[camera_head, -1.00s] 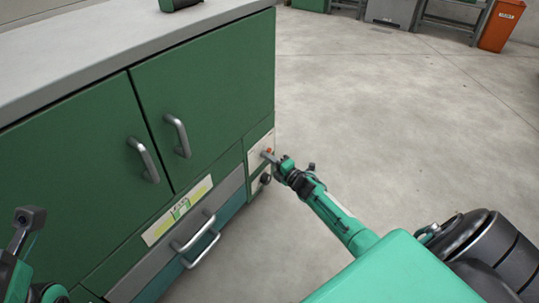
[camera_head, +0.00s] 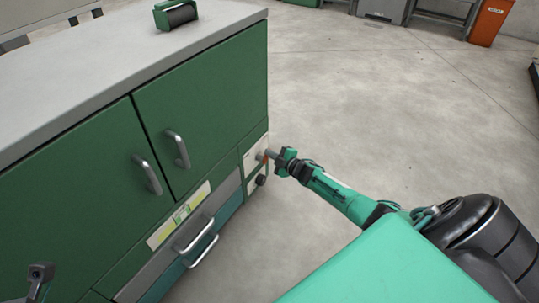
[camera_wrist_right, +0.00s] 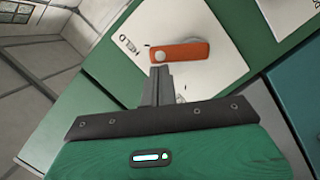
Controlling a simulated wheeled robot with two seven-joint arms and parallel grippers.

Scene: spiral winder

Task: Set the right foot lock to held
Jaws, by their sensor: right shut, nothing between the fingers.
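The foot lock appears as an orange lever (camera_wrist_right: 185,52) on a pale plate (camera_wrist_right: 215,72), with a light round pivot at its left end in the right wrist view. In the head view the lever (camera_head: 265,157) is a small orange mark on the cabinet's right end, partly hidden by my gripper. My right gripper (camera_wrist_right: 160,71) is shut and empty, its tips just below the lever's pivot end; I cannot tell whether they touch. My left gripper (camera_head: 40,272) shows only partly at the lower left.
The green cabinet (camera_head: 205,95) has two doors with metal handles and a drawer with a handle (camera_head: 197,243). A black knob (camera_head: 261,180) sits below the lever plate. Floor right of the cabinet is clear. An orange bin (camera_head: 488,22) stands far off.

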